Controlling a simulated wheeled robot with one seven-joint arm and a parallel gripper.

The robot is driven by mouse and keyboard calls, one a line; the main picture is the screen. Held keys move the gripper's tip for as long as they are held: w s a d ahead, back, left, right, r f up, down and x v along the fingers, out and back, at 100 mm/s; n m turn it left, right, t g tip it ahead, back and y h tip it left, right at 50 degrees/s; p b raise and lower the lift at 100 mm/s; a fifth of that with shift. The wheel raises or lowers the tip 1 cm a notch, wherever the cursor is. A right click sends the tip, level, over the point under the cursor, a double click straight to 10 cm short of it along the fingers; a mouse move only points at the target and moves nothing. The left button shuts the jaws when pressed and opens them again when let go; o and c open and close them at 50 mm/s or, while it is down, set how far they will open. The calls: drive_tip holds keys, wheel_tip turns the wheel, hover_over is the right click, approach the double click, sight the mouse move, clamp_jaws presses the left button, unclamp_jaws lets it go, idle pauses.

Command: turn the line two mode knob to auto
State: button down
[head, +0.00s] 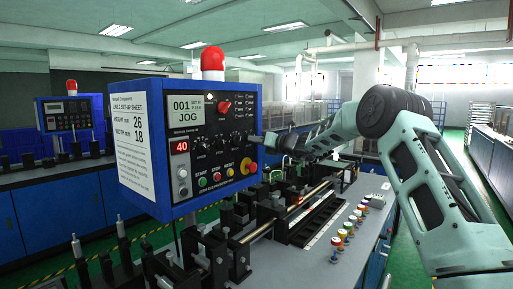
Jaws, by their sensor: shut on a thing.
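The line two control panel (215,132) is a blue cabinet with a black face, just left of the middle in the head view. Its display (187,110) reads 001 and JOG. A row of black knobs (222,143) crosses the face below the display; their labels are too small to read. My gripper (257,139) is at the right end of this row, at the panel's right edge. It is shut on a small black knob there, which the fingers mostly hide. I cannot read where its pointer stands.
A red beacon (212,62) tops the cabinet. Below the knobs are coloured push buttons (216,177) and a red-and-yellow stop button (249,168). A machine bed with rails (285,213) and several coloured knobs (347,228) lie beneath my arm. A second blue panel (70,116) stands at far left.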

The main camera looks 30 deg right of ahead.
drive_tip(key=n+b, duration=0.1)
drive_tip(key=b, duration=0.2)
drive_tip(key=shift+f+n, duration=0.3)
drive_tip(key=shift+f, duration=0.1)
drive_tip(key=n+b, duration=0.2)
drive_tip(key=b, duration=0.1)
drive_tip(key=n+b, duration=0.6)
drive_tip(key=shift+w+d+r+b, duration=0.1)
drive_tip(key=shift+d+r+b, duration=0.1)
drive_tip(key=shift+r+b, duration=0.2)
drive_tip(key=shift+n, duration=0.4)
drive_tip(key=c, duration=1.5)
unclamp_jaws()
drive_tip(key=b+v, duration=0.6)
drive_tip(key=v, duration=1.1)
drive_tip(key=shift+s, duration=0.2)
